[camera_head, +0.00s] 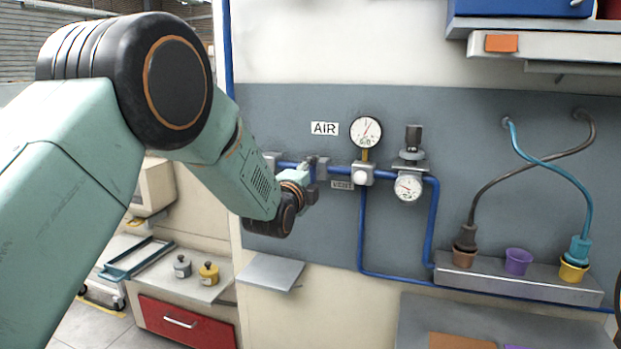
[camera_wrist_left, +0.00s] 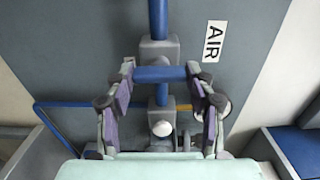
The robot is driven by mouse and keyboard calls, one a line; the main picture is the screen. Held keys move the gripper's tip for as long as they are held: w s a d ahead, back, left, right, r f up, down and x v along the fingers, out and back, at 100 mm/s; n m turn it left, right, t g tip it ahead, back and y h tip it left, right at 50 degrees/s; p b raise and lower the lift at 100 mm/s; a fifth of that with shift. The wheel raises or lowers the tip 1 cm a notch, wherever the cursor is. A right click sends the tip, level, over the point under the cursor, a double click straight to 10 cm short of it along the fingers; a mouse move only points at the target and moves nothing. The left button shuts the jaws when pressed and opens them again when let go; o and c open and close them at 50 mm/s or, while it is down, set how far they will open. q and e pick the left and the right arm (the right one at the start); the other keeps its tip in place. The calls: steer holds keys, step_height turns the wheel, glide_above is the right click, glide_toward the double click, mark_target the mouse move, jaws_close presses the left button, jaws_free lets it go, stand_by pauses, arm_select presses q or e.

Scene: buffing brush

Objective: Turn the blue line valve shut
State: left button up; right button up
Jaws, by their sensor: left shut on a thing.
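The blue line (camera_head: 343,170) runs level along the grey wall panel, below a white AIR sign (camera_head: 325,128). It also shows upright in the left wrist view (camera_wrist_left: 158,17). The valve body (camera_wrist_left: 159,48) sits on this line. Its blue handle (camera_wrist_left: 160,74) lies crosswise to the line in the left wrist view. My left gripper (camera_wrist_left: 160,72) is shut on the handle, with one fingertip at each end. In the head view my left gripper (camera_head: 312,178) is at the line, left of the gauge, and hides most of the valve. My right gripper is not in view.
A round gauge (camera_head: 366,131) and a regulator with a second gauge (camera_head: 408,187) sit on the line to the right. A small shelf (camera_head: 270,271) juts out below my left gripper. Cables plug into a ledge (camera_head: 515,280) at the lower right.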

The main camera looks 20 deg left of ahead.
arm_select(q)
steer(key=shift+d+f, duration=0.1)
steer(key=shift+f, duration=0.1)
steer(key=o, duration=1.2)
steer(key=shift+s+d+r, duration=0.15)
steer(key=shift+s+r, duration=0.05)
steer(key=shift+c, duration=0.2)
steer(key=shift+w, duration=0.1)
steer(key=shift+a, duration=0.2)
steer(key=shift+f, duration=0.1)
steer(key=s, duration=1.2)
steer(key=shift+a, duration=0.2)
